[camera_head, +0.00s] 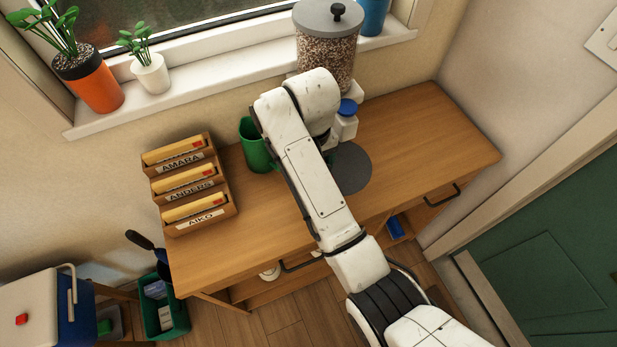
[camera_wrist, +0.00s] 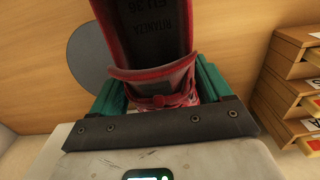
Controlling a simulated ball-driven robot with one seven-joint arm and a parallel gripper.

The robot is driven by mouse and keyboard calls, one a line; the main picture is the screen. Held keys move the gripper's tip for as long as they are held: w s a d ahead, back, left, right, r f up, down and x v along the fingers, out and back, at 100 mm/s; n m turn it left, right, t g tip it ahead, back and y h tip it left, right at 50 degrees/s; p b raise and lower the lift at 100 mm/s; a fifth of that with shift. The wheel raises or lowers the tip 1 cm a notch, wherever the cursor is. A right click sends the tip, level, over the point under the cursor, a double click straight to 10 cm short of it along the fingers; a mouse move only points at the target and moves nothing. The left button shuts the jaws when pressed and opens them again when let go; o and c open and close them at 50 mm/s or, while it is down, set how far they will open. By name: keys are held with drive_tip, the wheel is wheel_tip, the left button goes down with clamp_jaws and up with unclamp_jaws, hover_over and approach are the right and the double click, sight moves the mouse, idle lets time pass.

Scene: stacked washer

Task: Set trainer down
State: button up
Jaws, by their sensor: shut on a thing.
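A red trainer (camera_wrist: 155,75) with a dark insole shows in the wrist view, its opening facing the camera and its insole lettering reading EU 36. My gripper (camera_wrist: 160,85) has its green fingers on either side of the trainer, shut on it. A round grey mat (camera_head: 351,167) lies on the wooden desk (camera_head: 430,140); it also shows in the wrist view (camera_wrist: 92,55), left of the trainer and partly behind it. In the head view my arm hides the gripper and trainer. I cannot tell whether the trainer touches the desk.
A green cup (camera_head: 256,146) stands left of my arm. A letter rack (camera_head: 192,185) with name labels is further left. A large jar of grain (camera_head: 327,45) and a blue-lidded bottle (camera_head: 345,120) stand at the back. The desk's right part is clear.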

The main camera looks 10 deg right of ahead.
drive_tip(key=shift+w+a+f, duration=0.1)
drive_tip(key=shift+w+f, duration=0.2)
drive_tip(key=shift+f, duration=0.3)
drive_tip(key=shift+w+a+f, duration=0.1)
drive_tip(key=shift+w+f, duration=0.15)
drive_tip(key=shift+f, duration=0.35)
wheel_tip(320, 180, down, 4)
drive_tip(key=shift+r+p, duration=0.1)
drive_tip(key=shift+p, duration=0.3)
drive_tip(key=shift+w, duration=0.15)
drive_tip(key=shift+f, duration=0.3)
drive_tip(key=shift+f, duration=0.15)
drive_tip(key=o, duration=1.3)
drive_tip(key=shift+c, duration=0.2)
